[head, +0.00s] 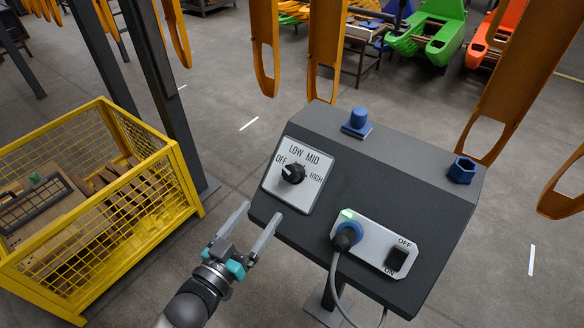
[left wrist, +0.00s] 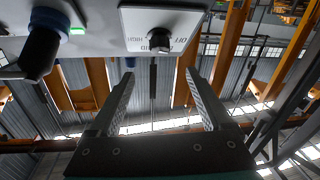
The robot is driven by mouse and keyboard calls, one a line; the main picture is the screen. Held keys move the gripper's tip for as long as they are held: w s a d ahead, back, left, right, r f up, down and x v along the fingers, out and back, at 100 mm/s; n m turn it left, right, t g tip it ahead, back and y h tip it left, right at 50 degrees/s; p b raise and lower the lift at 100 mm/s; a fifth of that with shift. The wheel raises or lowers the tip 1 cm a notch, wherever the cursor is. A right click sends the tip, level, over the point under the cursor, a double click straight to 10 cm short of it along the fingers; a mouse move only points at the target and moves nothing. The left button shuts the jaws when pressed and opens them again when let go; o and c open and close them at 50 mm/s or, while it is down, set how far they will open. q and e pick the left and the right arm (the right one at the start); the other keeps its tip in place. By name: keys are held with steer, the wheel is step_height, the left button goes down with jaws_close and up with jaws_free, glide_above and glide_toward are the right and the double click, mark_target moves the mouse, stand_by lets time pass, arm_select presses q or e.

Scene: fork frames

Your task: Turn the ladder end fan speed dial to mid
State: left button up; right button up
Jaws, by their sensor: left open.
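The fan speed dial (head: 293,174) is a black knob on a white plate (head: 285,201) marked OFF, LOW, MID and HIGH, on the left of a dark sloped console. Its white pointer mark appears to face left, toward OFF. In the left wrist view the dial (left wrist: 159,40) shows above and beyond the fingertips, its plate upside down. My left gripper (head: 262,213) is open and empty, below and left of the dial, apart from it. Its two fingers frame empty space in the left wrist view (left wrist: 157,75). My right gripper is in neither view.
A yellow mesh crate (head: 185,180) stands at left.

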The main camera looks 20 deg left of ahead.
mark_target(289, 175)
arm_select(q)
steer(key=x, duration=1.4)
steer(key=shift+s, duration=0.1)
jaws_close()
stand_by(0.4)
